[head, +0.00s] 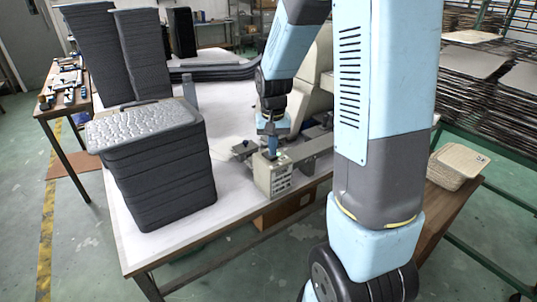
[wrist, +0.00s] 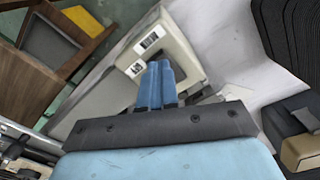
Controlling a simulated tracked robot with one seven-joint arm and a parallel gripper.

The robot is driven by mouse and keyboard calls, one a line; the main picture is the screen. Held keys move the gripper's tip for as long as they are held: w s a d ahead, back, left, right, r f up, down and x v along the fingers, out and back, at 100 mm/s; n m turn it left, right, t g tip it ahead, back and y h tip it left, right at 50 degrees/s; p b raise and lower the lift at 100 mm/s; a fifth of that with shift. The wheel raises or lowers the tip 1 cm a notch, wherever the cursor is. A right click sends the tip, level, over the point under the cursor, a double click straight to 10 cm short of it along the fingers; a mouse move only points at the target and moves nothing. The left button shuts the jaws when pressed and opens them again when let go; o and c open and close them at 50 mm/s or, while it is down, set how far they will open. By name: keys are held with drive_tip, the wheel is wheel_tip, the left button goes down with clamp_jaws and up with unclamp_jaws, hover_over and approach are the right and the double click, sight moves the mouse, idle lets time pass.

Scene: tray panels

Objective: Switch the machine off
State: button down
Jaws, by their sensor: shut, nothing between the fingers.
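The machine (head: 313,85) is a beige body on the white table, partly hidden behind my arm. A beige box with a panel of small controls (head: 272,182) stands at its near end. My gripper (head: 271,152) points down at the top of this box, its fingers shut and empty. In the wrist view the shut blue fingers (wrist: 158,68) lie over the beige housing (wrist: 178,50), which bears white labels with black marks. I cannot tell whether the fingertips touch it. The switch itself is not clear in either view; the fingers may cover it.
A tall stack of dark grey trays (head: 160,185) stands left of the box, with more stacks (head: 140,50) behind it. The white table (head: 180,240) has bare room along its front left.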

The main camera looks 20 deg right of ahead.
drive_tip(key=shift+f, duration=0.45)
idle(0.3)
drive_tip(key=shift+r, duration=3.5)
drive_tip(key=shift+s+r, duration=0.1)
drive_tip(key=shift+r, duration=0.1)
drive_tip(key=s+r+n+t, duration=0.1)
drive_tip(key=s+r+t, duration=0.1)
drive_tip(key=s+r, duration=0.5)
drive_tip(key=s+a+r+n+t, duration=0.1)
drive_tip(key=s+r+n+t, duration=0.1)
drive_tip(key=s+r, duration=0.5)
drive_tip(key=shift+s+r+t, duration=0.15)
drive_tip(key=shift+s+t, duration=0.65)
drive_tip(key=shift+s, duration=2.6)
